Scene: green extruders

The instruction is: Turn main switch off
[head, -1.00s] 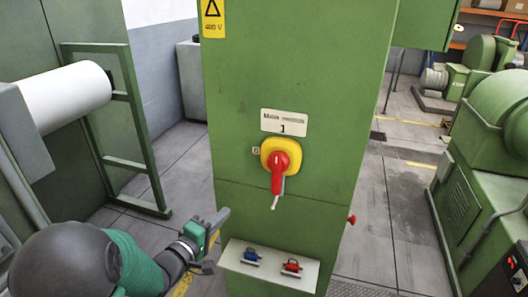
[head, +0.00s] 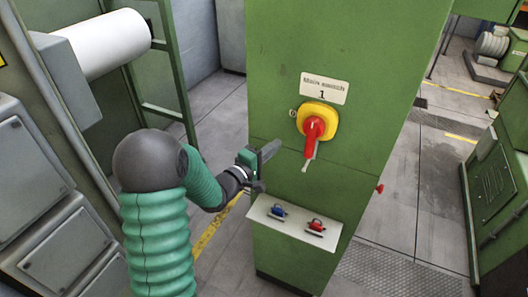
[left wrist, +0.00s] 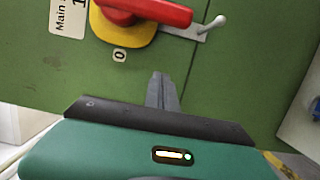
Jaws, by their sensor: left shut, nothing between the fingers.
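The main switch (head: 316,122) is a red rotary handle on a yellow plate, on the front of a green cabinet (head: 367,70). Its red handle points down, with a small metal lever beside its lower end. A label (head: 325,89) reading "Main switch 1" is above it, and a "0" mark is at its left. In the left wrist view the red handle (left wrist: 150,12) lies across the top, with the metal lever (left wrist: 205,27) at its end. My left gripper (head: 268,150) is shut and empty, left of and below the switch, apart from it. My right gripper is not in view.
A pale shelf (head: 290,228) below the switch holds a blue padlock-like item (head: 277,212) and a red one (head: 317,225). A small red knob (head: 379,189) juts from the cabinet's right side. A white roll (head: 108,43) on a machine stands left.

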